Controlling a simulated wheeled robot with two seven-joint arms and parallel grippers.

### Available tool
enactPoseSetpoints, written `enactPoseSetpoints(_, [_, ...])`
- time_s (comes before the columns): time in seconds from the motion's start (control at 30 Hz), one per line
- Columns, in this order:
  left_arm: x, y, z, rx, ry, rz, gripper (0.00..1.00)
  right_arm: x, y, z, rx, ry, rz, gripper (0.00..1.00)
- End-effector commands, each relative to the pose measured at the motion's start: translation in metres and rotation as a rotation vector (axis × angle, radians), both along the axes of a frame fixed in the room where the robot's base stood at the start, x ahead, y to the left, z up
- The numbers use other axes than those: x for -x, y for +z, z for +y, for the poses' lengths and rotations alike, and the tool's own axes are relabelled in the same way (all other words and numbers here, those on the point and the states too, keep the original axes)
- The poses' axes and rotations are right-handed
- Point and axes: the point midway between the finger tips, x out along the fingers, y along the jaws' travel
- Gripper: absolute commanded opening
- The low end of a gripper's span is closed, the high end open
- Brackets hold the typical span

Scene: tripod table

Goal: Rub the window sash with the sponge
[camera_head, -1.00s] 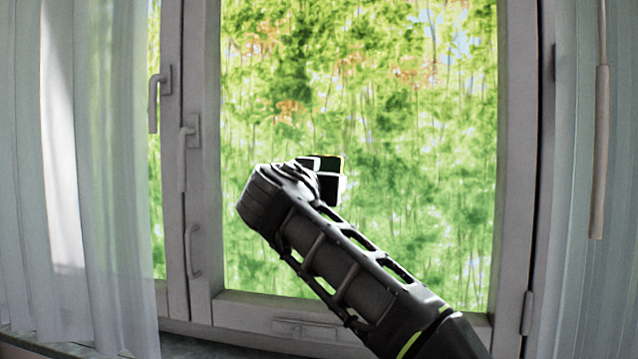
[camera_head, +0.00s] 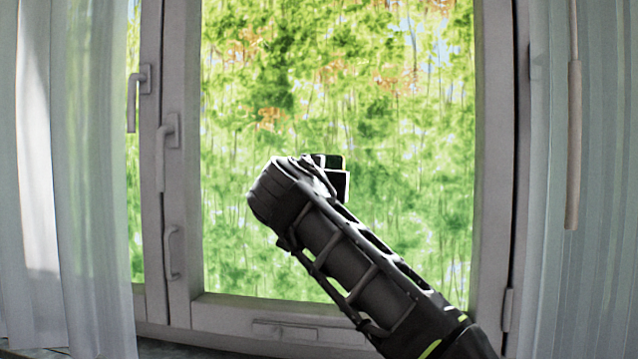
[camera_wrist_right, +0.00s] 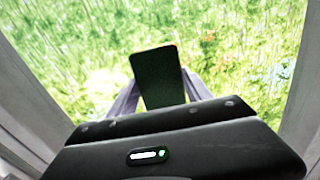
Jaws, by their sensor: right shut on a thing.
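The window sash (camera_head: 184,240) is a pale grey frame around a large glass pane, and its side bars also show in the wrist view (camera_wrist_right: 25,95). My right gripper (camera_wrist_right: 160,92) is shut on a dark green, flat sponge (camera_wrist_right: 158,78), which stands up between the fingers. In the head view my right arm reaches up from the lower right, and the gripper end (camera_head: 335,178) is in front of the pane, largely hidden behind my wrist. I cannot tell whether the sponge touches the window. My left gripper is out of view.
Handles stick out from the window frame at left: an upper one (camera_head: 139,97), one on the sash (camera_head: 166,150) and a lower pull (camera_head: 173,252). Sheer curtains hang at left (camera_head: 88,180) and right (camera_head: 600,200). A wand (camera_head: 573,145) hangs at right.

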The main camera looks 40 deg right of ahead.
Motion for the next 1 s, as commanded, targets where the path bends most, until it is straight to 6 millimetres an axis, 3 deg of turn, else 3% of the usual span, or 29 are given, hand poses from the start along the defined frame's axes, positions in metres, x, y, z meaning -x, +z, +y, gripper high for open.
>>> enactPoseSetpoints(0.33, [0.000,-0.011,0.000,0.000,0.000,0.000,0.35,0.023,-0.001,-0.017,0.000,-0.005,0.000,0.25])
enactPoseSetpoints(1.0, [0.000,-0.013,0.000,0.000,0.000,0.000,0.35,0.022,0.000,-0.015,-0.001,-0.002,-0.001,0.25])
